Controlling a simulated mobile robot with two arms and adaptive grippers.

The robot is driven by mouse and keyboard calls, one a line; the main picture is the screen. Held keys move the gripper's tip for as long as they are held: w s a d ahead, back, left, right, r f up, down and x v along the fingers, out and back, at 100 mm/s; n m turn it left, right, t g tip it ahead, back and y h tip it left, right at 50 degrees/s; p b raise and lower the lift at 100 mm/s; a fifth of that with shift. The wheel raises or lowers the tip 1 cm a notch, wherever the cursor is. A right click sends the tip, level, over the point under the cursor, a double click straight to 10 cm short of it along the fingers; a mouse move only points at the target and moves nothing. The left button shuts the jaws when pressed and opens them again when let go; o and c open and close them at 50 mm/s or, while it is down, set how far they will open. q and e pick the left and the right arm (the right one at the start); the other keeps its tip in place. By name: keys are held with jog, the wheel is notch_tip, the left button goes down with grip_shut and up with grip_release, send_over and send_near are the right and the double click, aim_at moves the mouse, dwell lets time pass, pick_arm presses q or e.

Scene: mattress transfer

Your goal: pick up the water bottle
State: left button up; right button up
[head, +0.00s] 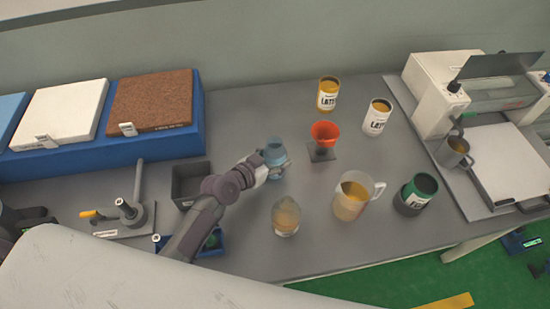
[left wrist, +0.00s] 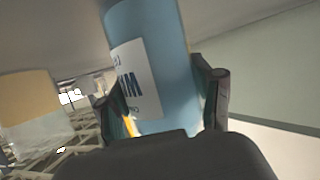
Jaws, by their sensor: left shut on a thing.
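The water bottle is a blue cylinder (head: 273,146) standing at the middle of the grey table in the head view. My left gripper (head: 272,166) reaches it from the lower left and hides part of it. In the left wrist view the blue bottle (left wrist: 165,35), with a white label, fills the space between the two dark fingers of my left gripper (left wrist: 163,92). The gripper is shut on the bottle, one finger on each side. Whether the bottle's base touches the table cannot be told. My right gripper is not seen.
An orange funnel (head: 325,132) on a dark stand is close right of the bottle. A clear jar (head: 286,217), a measuring jug (head: 351,200) and several labelled cans stand nearby. A grey bin (head: 190,182) is left. White machines fill the right end.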

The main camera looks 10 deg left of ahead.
aim_at(269, 150)
pick_arm(q)
jog(key=shift+r, duration=0.2)
jog(key=shift+r, duration=4.8)
